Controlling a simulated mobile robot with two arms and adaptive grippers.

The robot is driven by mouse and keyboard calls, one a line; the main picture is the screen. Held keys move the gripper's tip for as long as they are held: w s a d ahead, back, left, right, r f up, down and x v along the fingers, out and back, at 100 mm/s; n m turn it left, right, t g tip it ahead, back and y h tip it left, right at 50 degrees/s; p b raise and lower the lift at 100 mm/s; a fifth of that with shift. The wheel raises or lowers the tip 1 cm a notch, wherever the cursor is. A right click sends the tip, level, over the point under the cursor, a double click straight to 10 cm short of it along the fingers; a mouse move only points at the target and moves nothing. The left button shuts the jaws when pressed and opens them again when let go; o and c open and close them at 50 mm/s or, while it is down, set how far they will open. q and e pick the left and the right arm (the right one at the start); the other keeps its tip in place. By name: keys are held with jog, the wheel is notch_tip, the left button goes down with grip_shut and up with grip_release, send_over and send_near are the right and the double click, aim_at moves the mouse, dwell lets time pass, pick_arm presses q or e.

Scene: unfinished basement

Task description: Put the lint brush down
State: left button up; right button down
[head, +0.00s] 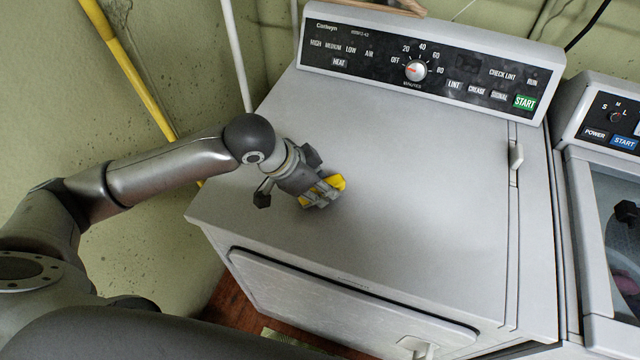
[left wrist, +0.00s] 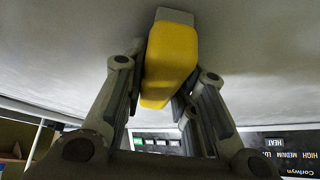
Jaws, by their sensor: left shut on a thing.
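The lint brush (head: 335,183) shows as a yellow piece between the fingers of my left gripper (head: 322,196). The gripper is shut on it, low over the left part of the dryer's top (head: 410,210). In the left wrist view the yellow brush (left wrist: 170,60) sits between the two fingers, its far end close to the pale dryer top. I cannot tell whether the brush touches the surface. Part of the brush is hidden by the fingers in the head view. My right gripper is not in view.
The dryer's control panel (head: 425,68) rises at the back. The dryer top is bare to the right of my gripper. A washer (head: 590,180) stands to the right. A yellow pole (head: 130,68) leans by the wall at the left. A wooden item (head: 385,5) lies behind the panel.

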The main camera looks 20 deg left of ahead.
pick_arm(q)
jog(key=shift+s+f, duration=0.15)
jog(key=shift+f, duration=0.2)
jog(key=o, duration=0.7)
jog(key=shift+o, duration=1.1)
jog(key=shift+f, duration=0.1)
